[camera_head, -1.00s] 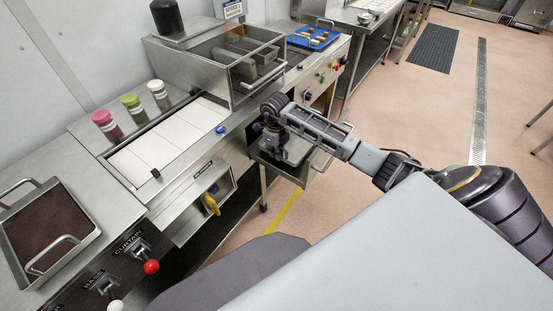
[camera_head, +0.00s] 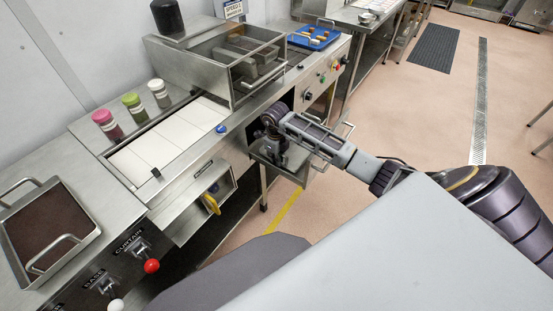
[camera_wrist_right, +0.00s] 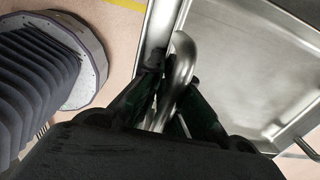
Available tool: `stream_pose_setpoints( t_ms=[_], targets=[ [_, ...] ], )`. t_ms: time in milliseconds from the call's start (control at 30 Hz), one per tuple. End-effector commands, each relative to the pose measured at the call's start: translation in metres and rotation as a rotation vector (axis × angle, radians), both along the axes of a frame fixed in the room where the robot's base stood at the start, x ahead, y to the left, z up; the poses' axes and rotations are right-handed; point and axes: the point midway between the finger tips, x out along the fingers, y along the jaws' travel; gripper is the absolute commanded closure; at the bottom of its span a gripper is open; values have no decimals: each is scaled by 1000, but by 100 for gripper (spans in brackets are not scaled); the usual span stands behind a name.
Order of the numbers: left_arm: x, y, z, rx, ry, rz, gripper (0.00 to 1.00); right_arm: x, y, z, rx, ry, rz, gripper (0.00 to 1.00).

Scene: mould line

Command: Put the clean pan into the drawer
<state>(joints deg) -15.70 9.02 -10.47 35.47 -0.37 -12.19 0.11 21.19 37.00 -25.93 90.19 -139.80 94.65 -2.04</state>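My right gripper (camera_head: 273,150) is at the front of the steel line, below counter height. In the right wrist view its dark fingers (camera_wrist_right: 172,112) close around a thick metal loop handle (camera_wrist_right: 181,72). The handle belongs to a clean, bare steel pan (camera_wrist_right: 235,65) with a shallow rim. In the head view the pan (camera_head: 296,160) is partly hidden by my gripper and forearm. I cannot clearly make out the drawer apart from the pan and front panels. My left gripper is not in view.
A pan with brown contents (camera_head: 48,228) sits on the left counter. A steel hopper box (camera_head: 232,62) and a blue tray (camera_head: 314,37) stand on the line. The floor (camera_head: 400,110) to the right is clear.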

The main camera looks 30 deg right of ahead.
Motion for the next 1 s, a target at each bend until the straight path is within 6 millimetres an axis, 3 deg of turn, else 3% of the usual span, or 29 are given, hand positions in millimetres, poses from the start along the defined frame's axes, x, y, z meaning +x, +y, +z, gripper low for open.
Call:
stream_pose_setpoints(
  t_ms=[267, 367, 467, 867, 1000],
  targets=[
    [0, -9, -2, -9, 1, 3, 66, 1, -1, -1, -2, -3, 0, 100],
    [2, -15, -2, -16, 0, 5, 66, 0, 0, -2, 0, 0, 0, 88],
    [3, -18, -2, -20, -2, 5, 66, 0, 0, -1, -1, 0, 0, 86],
    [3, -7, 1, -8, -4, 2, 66, 0, 0, 1, 0, -1, 0, 86],
    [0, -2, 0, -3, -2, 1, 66, 1, 0, 12, -2, -4, 0, 86]
  ],
)
